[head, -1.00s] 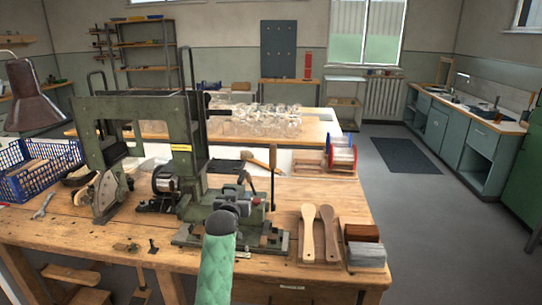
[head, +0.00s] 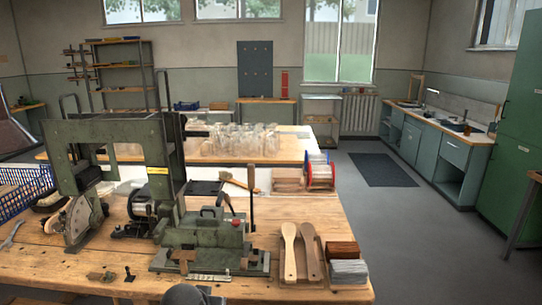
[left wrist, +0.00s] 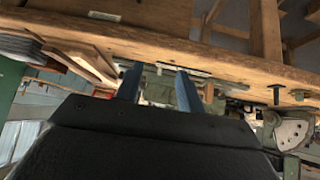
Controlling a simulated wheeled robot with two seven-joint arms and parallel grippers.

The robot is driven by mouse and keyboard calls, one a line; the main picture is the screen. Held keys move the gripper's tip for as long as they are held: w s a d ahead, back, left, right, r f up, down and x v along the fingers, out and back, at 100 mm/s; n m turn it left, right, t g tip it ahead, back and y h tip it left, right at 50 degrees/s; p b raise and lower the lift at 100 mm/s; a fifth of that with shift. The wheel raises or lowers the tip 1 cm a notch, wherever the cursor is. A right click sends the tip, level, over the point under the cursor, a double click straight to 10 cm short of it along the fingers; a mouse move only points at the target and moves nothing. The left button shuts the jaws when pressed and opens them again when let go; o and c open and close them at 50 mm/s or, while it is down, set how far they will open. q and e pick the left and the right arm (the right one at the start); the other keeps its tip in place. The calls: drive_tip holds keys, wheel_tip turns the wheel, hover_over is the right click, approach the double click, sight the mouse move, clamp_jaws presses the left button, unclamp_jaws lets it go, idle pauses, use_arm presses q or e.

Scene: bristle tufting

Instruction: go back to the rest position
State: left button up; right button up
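My left gripper (left wrist: 158,72) shows in the left wrist view with its two fingers apart and nothing seen between them. It is close to the workbench edge, and the tufting machine shows beyond the fingers. In the head view only a dark rounded part of my arm shows at the bottom edge, and no gripper is visible there. My right gripper is in neither view. The green tufting machine (head: 215,235) stands on the wooden workbench (head: 110,270).
Two wooden brush handles (head: 289,250) lie near the bench's right end, beside stacked dark and grey blocks (head: 347,270). A blue basket (head: 20,195) stands at the left. Glass jars (head: 235,140) stand on a table behind. The floor at the right is open around a dark mat (head: 383,169).

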use_arm(q)
drive_tip(key=s+f+g, duration=0.2)
drive_tip(key=s+f, duration=0.4)
drive_tip(key=s, duration=0.5)
drive_tip(key=s+f+g, duration=0.2)
drive_tip(key=s+f, duration=0.5)
drive_tip(key=s, duration=0.4)
drive_tip(key=s+f+g, duration=0.2)
drive_tip(key=s+f, duration=0.5)
drive_tip(key=s, duration=0.5)
drive_tip(key=shift+f+m+g, duration=0.25)
drive_tip(key=shift+m+g, duration=0.05)
drive_tip(key=shift+m, duration=0.1)
